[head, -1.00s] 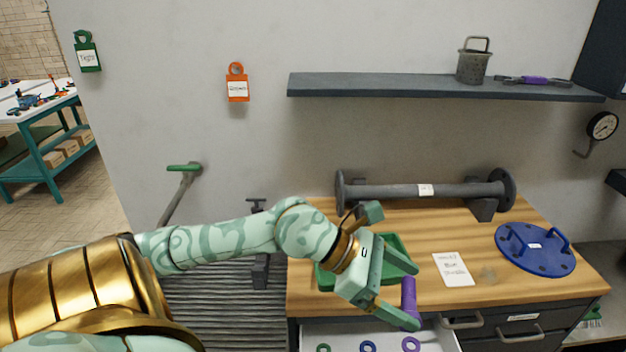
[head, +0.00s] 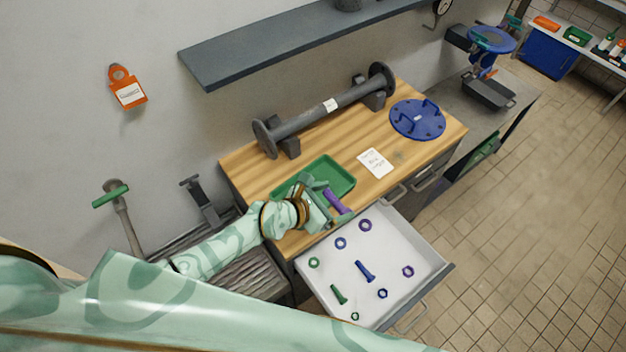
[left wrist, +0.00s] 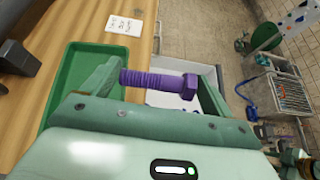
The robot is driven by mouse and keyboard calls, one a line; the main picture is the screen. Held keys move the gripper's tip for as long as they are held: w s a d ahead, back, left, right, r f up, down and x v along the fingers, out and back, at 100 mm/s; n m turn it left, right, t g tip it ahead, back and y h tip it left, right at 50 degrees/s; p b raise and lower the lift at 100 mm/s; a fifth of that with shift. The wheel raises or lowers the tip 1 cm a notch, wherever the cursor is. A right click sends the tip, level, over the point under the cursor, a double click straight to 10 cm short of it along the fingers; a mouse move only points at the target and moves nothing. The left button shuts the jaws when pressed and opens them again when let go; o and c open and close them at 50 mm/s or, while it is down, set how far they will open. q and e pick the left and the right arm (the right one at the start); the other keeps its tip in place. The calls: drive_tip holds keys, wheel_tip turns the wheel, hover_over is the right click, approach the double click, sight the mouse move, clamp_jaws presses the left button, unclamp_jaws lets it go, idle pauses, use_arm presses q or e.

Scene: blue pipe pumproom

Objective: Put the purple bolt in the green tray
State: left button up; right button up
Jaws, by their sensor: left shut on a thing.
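My left gripper (head: 324,206) is shut on the purple bolt (head: 336,201), holding it near the front edge of the bench top. In the left wrist view the purple bolt (left wrist: 155,81) lies across between the two fingers, its head toward the right finger and its threaded end at the left finger. The green tray (head: 346,170) lies on the bench just behind the gripper; the arm and gripper hide part of it. In the left wrist view the tray (left wrist: 62,88) is left of the bolt. The bolt is outside the tray. My right gripper is not in view.
An open white drawer (head: 400,245) below holds several nuts, a blue bolt (head: 365,271) and a green bolt (head: 338,294). A grey flanged pipe (head: 315,114) stands behind the tray. A white card (head: 376,162) and blue round cover (head: 417,120) lie to the right.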

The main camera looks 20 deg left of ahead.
use_arm(q)
drive_tip(key=shift+f, duration=0.15)
drive_tip(key=w+a+f+b, duration=0.1)
drive_tip(key=a+f+b, duration=0.2)
drive_tip(key=b, duration=0.1)
drive_tip(key=w+a+f+b, duration=0.2)
drive_tip(key=a+f+b, duration=0.1)
drive_tip(key=a+b, duration=0.1)
drive_tip(key=w+a+f+b, duration=0.1)
drive_tip(key=a+f+b, duration=0.2)
drive_tip(key=a+b, duration=0.1)
drive_tip(key=shift+w+a+b, duration=0.1)
drive_tip(key=shift+w+b, duration=0.3)
drive_tip(key=shift+b, duration=0.25)
drive_tip(key=shift+w+a+f, duration=0.1)
drive_tip(key=shift+a, duration=0.1)
drive_tip(key=f+b, duration=0.4)
drive_tip(key=shift+w+a, duration=0.15)
drive_tip(key=shift+a, duration=0.2)
drive_tip(key=shift+r, duration=0.2)
drive_tip(key=shift+f, duration=0.2)
drive_tip(key=o, duration=1.1)
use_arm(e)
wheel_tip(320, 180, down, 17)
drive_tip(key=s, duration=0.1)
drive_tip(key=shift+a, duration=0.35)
